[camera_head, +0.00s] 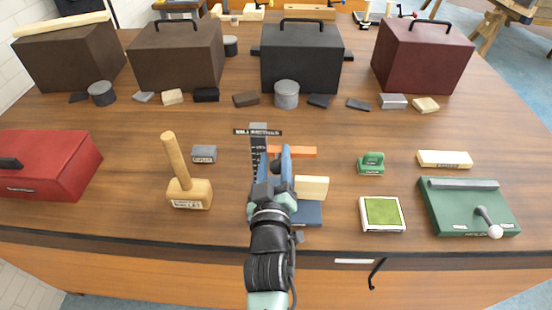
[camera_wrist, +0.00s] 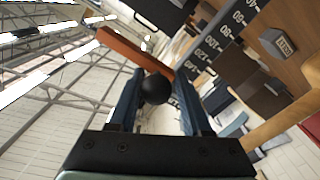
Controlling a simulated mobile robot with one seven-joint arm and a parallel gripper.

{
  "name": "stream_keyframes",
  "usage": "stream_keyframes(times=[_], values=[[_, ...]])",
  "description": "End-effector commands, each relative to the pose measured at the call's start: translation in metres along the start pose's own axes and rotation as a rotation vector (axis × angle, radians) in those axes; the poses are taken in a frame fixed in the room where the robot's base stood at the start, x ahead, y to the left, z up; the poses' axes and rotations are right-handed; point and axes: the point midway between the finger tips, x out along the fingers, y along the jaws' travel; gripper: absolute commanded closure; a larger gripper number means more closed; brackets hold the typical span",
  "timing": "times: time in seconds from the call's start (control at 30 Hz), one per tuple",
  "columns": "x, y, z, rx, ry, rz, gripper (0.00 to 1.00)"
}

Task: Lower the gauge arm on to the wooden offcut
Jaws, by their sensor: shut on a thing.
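The gauge has an upright black scale (camera_head: 258,158) with white marks, which also shows in the wrist view (camera_wrist: 222,42). Its orange gauge arm (camera_head: 298,152) reaches right from the scale in the head view, and shows in the wrist view (camera_wrist: 130,48). My gripper (camera_head: 275,160) is at the gauge, its blue fingers (camera_wrist: 156,92) shut on the arm's black ball knob (camera_wrist: 154,89). The pale wooden offcut (camera_head: 312,187) stands on the blue base (camera_head: 308,214), right of my gripper. The arm appears above the offcut and apart from it. My wrist hides part of the base.
A wooden mallet (camera_head: 186,182) and a grey block (camera_head: 204,154) stand left. A green stamp (camera_head: 371,163), a green pad (camera_head: 382,213) and a green lever plate (camera_head: 468,207) are right. Several large boxes, including a black one (camera_head: 301,58), line the back.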

Motion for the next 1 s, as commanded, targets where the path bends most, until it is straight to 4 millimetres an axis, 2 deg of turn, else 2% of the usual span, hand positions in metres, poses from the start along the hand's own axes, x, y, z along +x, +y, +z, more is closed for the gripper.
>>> stream_keyframes(times=[0.03, 0.7, 0.87, 1.0], values=[[0.0, 0.008, 0.004, 0.003, -0.008, 0.014, 1.0], [0.001, 0.008, 0.006, 0.001, -0.01, 0.015, 1.0], [0.001, 0.0, 0.018, 0.0, -0.01, 0.014, 1.0], [0.001, -0.011, 0.037, -0.001, -0.01, 0.013, 1.0]])
